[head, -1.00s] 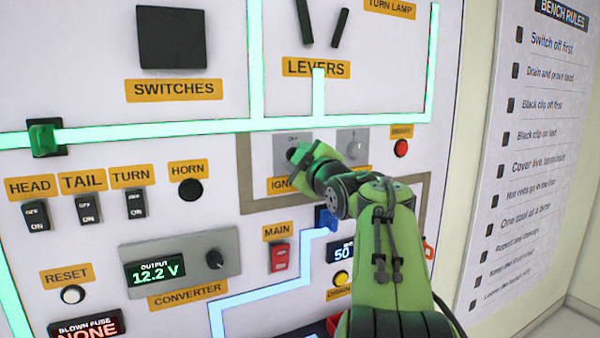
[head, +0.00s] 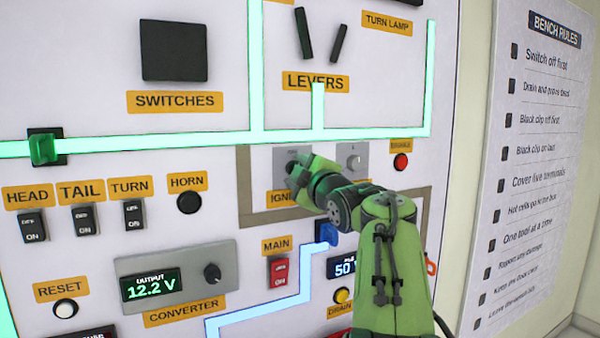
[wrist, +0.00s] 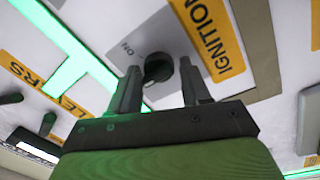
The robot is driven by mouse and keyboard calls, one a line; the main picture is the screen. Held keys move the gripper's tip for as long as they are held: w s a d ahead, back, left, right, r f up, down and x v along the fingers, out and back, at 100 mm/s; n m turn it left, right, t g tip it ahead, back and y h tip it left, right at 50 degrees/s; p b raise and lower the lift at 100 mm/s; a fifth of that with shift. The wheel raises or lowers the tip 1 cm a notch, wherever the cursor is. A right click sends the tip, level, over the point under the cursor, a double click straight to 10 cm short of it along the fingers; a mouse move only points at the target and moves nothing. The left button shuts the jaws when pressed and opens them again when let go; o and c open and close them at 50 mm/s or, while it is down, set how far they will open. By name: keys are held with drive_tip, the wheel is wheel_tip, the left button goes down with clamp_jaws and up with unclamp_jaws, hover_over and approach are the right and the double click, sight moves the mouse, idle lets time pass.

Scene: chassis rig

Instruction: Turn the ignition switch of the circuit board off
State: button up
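The ignition switch is a dark round knob (wrist: 157,67) on a grey plate (wrist: 158,35) with an orange IGNITION label (wrist: 208,37). "ON" is printed on the plate beside the knob in the wrist view. My gripper (wrist: 160,72) has its two grey fingers apart, one on each side of the knob. A small gap shows at the right finger; contact at the left one is unclear. In the head view my gripper (head: 298,168) covers most of the knob and part of the plate (head: 282,160). The knob's exact pointing direction is hard to tell.
A similar grey plate with a knob (head: 353,160) sits just right of my gripper, with a red button (head: 401,161) beyond it. A blue connector (head: 326,233) is below my gripper. The red MAIN switch (head: 279,272) is lower left. Levers (head: 304,33) stick out above.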

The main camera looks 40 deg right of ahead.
drive_tip(key=shift+o, duration=1.3)
drive_tip(key=shift+w, duration=0.1)
drive_tip(key=b+v, duration=0.2)
drive_tip(key=v, duration=1.3)
drive_tip(key=shift+s, duration=0.4)
drive_tip(key=shift+a, duration=0.1)
drive_tip(key=w+a+f+m+g+y+p, duration=0.1)
drive_tip(key=a+f+m+g+y+p, duration=0.2)
drive_tip(key=a, duration=0.5)
drive_tip(key=w+a+f+m+g+y+p, duration=0.1)
drive_tip(key=a+f+m+g+y+p, duration=0.2)
drive_tip(key=a+f, duration=0.4)
drive_tip(key=s+a+f+m+g+p, duration=0.3)
drive_tip(key=s+a+f+g+p, duration=0.2)
drive_tip(key=s+a+f, duration=0.5)
drive_tip(key=s+f+g, duration=0.1)
drive_tip(key=s+f, duration=0.1)
drive_tip(key=s, duration=0.1)
